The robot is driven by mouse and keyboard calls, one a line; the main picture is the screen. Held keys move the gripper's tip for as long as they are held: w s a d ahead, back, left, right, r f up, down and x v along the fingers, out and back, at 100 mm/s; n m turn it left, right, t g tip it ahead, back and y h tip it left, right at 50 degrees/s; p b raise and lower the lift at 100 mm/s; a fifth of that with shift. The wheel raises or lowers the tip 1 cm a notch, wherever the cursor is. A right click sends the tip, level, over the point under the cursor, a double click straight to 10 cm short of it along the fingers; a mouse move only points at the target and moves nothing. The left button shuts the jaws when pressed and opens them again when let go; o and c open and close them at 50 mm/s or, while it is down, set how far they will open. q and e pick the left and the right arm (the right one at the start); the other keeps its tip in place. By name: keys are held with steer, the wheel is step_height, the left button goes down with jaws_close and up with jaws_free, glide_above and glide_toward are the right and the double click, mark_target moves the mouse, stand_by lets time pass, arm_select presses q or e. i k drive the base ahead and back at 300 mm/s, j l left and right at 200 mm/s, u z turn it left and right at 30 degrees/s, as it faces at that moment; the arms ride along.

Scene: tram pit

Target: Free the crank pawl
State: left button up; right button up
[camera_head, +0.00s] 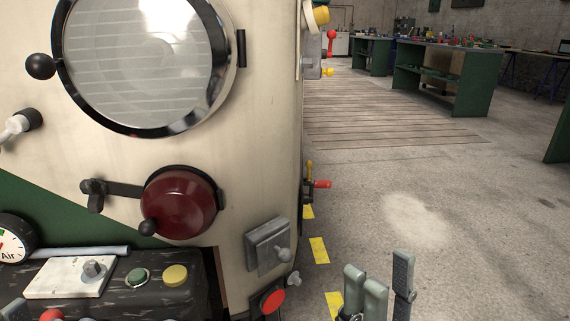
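A dark red dome (180,203) sits on the cream panel, with a flat black arm (125,188) reaching left to a black clasp-like end (94,194). A black ball knob (148,227) sits at the dome's lower left. I cannot tell which part is the crank pawl. My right gripper (385,285) rises at the bottom, fingers apart, empty, right of and below these parts. A grey tip (14,309) at bottom left may be my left gripper; I cannot tell.
A round glass window (140,60) with a black knob is above. A console (120,287) with buttons, an air gauge (14,240) and a grey switch box (268,248) are lower. Open concrete floor (420,215) lies right; green workbenches (440,80) stand behind.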

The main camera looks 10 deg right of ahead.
mark_target(309, 163)
steer(key=i+l+u, duration=0.1)
steer(key=l, duration=0.3)
steer(key=i+l, duration=0.25)
steer(key=l, duration=0.15)
steer(key=i+l+u, duration=0.15)
steer(key=l, duration=0.2)
steer(key=i+l, duration=0.1)
steer(key=l, duration=0.3)
steer(key=i+l+u, duration=0.15)
steer(key=l, duration=0.3)
steer(key=i+l, duration=0.1)
steer(key=l, duration=0.3)
steer(key=i+l+u, duration=0.15)
steer(key=l, duration=0.3)
steer(key=i+l, duration=0.1)
steer(key=l, duration=0.35)
steer(key=i+l, duration=0.1)
steer(key=l, duration=0.35)
steer(key=i+l, duration=0.1)
steer(key=l, duration=0.3)
steer(key=i+l, duration=0.1)
steer(key=l, duration=0.35)
steer(key=i+l, duration=0.1)
steer(key=l, duration=0.35)
